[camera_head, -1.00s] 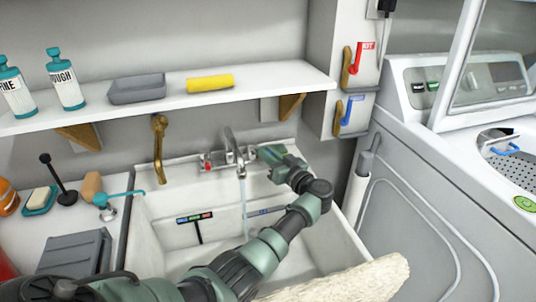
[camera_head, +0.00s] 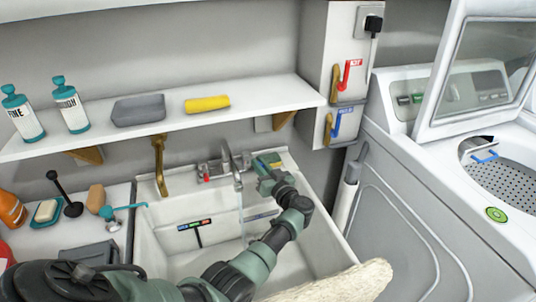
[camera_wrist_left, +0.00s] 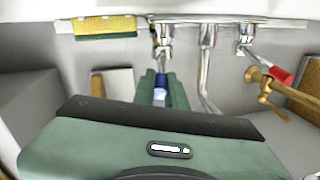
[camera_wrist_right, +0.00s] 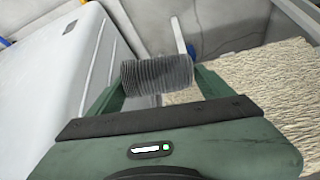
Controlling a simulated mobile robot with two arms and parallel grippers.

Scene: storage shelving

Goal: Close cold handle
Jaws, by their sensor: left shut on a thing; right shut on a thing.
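The chrome tap (camera_head: 228,160) stands at the back of the white sink (camera_head: 185,262), with a red-marked handle (camera_head: 206,172) on its left. In the left wrist view the blue-marked cold handle (camera_wrist_left: 160,80) lies between my left gripper's fingers. My left gripper (camera_head: 263,168) is shut on it, at the right of the spout; the fingers hide most of it in the head view. The left wrist view also shows the spout (camera_wrist_left: 208,75). My right gripper (camera_wrist_right: 157,85) is shut on a grey ribbed cylinder (camera_wrist_right: 160,74); it is not in the head view.
A red lever (camera_head: 345,76) and a blue lever (camera_head: 336,122) hang on the cabinet side at right. A brass pipe (camera_head: 160,165) stands left of the tap. A yellow-green block (camera_wrist_left: 105,26) lies on the sink ledge. The open washing machine (camera_head: 430,185) is at right.

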